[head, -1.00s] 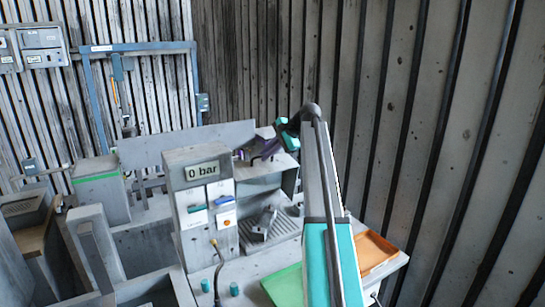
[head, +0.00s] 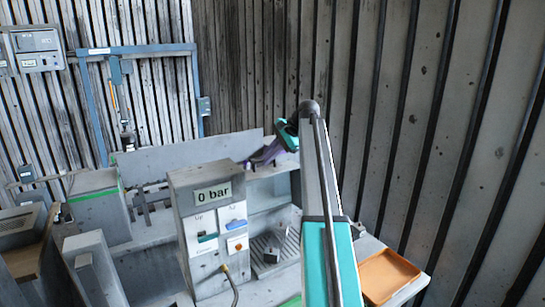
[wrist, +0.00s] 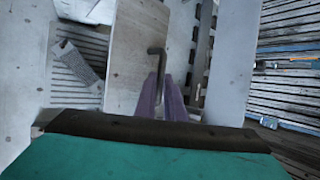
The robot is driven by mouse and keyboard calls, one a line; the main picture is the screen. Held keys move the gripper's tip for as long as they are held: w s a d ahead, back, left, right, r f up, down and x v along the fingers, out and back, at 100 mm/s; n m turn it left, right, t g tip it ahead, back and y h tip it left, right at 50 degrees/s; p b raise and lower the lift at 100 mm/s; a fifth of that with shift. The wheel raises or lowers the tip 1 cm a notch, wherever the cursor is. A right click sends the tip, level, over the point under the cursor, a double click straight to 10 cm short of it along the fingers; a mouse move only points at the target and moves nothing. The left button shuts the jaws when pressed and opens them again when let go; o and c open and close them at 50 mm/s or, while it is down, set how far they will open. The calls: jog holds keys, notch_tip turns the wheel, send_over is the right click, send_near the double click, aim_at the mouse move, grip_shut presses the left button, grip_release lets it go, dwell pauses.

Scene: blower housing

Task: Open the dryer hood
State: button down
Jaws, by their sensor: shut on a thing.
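The dryer hood (head: 275,176) is the grey boxy cover right of the "0 bar" panel in the head view. A grooved bed (head: 268,252) with a small grey block shows below it. In the wrist view a pale plate (wrist: 135,50), probably part of the hood, carries a dark bent handle (wrist: 156,62). My gripper (head: 258,157) is at the hood's upper edge in the head view. Its purple fingers (wrist: 160,98) are shut on the handle in the wrist view. The exact grip and the hood's hinge are hidden, so how far it stands open is unclear.
The grey panel post (head: 212,215) with buttons and a hose stands close left of the hood. An orange tray (head: 388,277) lies to the right of my arm. A ribbed metal wall (head: 430,130) closes off the right side.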

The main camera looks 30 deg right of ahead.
jog(key=shift+w+a, duration=0.2)
jog(key=shift+a, duration=0.3)
jog(key=c, duration=2.2)
grip_release()
jog(key=shift+s, duration=0.15)
jog(key=o, duration=0.4)
jog(key=shift+c, duration=0.2)
jog(key=shift+d, duration=0.3)
jog(key=shift+r, duration=0.15)
jog(key=shift+s+d+r+b, duration=0.25)
jog(key=shift+r+b, duration=0.05)
jog(key=shift+r, duration=0.05)
jog(key=b+v, duration=0.3)
jog(key=v, duration=0.9)
jog(key=shift+r, duration=0.2)
